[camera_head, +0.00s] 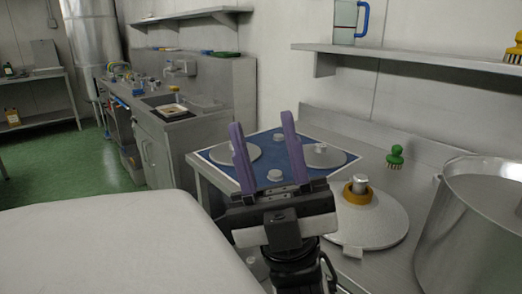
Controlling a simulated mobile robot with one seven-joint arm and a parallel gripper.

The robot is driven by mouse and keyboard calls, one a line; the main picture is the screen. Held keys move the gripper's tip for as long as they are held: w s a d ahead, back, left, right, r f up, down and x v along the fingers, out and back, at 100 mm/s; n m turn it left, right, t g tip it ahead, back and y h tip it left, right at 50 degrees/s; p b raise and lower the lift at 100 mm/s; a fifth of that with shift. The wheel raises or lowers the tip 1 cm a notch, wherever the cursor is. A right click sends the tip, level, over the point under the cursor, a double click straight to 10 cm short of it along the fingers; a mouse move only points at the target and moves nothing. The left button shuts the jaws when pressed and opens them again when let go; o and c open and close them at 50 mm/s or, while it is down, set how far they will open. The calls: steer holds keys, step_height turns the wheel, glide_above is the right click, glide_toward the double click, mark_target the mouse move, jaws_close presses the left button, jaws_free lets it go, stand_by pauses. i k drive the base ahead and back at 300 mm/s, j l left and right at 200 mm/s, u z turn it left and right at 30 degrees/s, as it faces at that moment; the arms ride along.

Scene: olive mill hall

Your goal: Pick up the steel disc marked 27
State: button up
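My gripper (263,124) points up and away in the lower middle of the view, its two purple fingers apart with nothing between them. A large pale steel disc (385,229) lies on the steel bench to its right. An orange ring and a steel knob are at that disc's centre, and a small pale tag (352,252) is at its front edge. Two smaller discs lie on a blue mat beyond my gripper: a left disc (247,152), partly hidden by the left finger, and a right disc (326,158). I cannot read a number on any disc.
The blue mat (278,143) also carries small pale round pieces. A large steel pot (475,235) stands at the right, near a green-handled brush (395,156). A wall shelf (420,60) runs above the bench. A pale surface (120,245) fills the lower left.

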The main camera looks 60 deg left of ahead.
mark_target(321, 156)
steer(key=u, duration=1.35)
steer(key=j+z, duration=0.1)
steer(key=z, duration=0.7)
steer(key=j+z, duration=0.85)
steer(key=k+j+z, duration=0.1)
steer(key=j, duration=0.25)
steer(key=k+j+z, duration=0.15)
steer(key=j, duration=0.15)
steer(key=k+j+z, duration=0.1)
steer(key=j, duration=0.25)
steer(key=k+j, duration=0.15)
steer(key=j, duration=0.15)
steer(key=k+j, duration=0.1)
steer(key=j, duration=0.25)
steer(key=k+j, duration=0.15)
steer(key=j, duration=0.15)
steer(key=i+j, duration=0.1)
steer(key=j, duration=0.35)
steer(key=i, duration=0.75)
steer(key=l+z, duration=0.05)
